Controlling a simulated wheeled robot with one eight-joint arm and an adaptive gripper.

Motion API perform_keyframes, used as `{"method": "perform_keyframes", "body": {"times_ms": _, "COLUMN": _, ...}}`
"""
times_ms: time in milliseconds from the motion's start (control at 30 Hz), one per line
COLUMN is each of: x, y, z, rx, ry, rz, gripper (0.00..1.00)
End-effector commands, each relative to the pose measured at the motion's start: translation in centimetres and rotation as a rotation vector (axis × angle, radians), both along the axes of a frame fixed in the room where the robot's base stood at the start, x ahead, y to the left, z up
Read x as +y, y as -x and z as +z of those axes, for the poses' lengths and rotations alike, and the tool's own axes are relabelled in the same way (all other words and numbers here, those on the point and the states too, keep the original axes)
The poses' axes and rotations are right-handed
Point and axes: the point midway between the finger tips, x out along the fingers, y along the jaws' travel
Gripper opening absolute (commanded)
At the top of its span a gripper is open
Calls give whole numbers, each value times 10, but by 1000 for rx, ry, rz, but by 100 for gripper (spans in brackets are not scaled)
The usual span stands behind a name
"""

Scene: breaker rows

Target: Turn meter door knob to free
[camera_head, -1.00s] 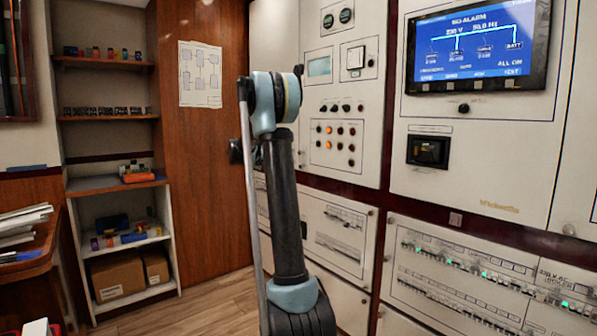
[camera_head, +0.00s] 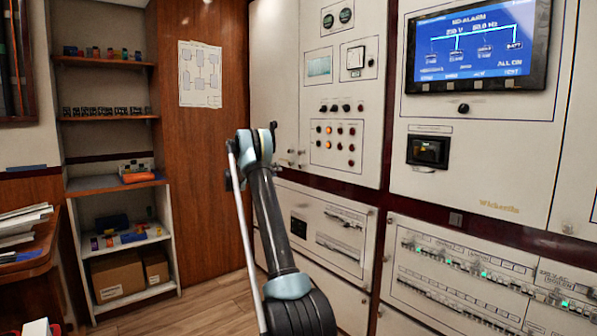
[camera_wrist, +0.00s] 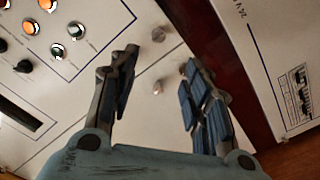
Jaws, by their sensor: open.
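In the wrist view, two small metal knobs stand on pale panel fronts: an upper knob (camera_wrist: 158,34) and a lower knob (camera_wrist: 157,87). I cannot tell which belongs to the meter door or how each is turned. My gripper (camera_wrist: 160,60) is open and empty, its blue-padded fingers on either side of the knobs' line in the picture. Neither finger visibly touches a knob. In the head view the meter panel (camera_head: 318,90) has round gauges and a small display. My arm hides most of my gripper there.
A panel of lamps and buttons (camera_wrist: 62,28) lies left of the fingers in the wrist view. A dark red strip (camera_wrist: 215,55) runs on the right. In the head view, breaker rows (camera_head: 470,270) are lower right and shelves (camera_head: 112,185) are left.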

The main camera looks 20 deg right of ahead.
Motion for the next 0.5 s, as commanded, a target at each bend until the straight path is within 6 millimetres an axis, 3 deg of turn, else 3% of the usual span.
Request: {"method": "perform_keyframes", "body": {"times_ms": 500, "x": -78, "y": -27, "z": 0, "rx": 1, "ry": -1, "rz": -2, "gripper": 44}}
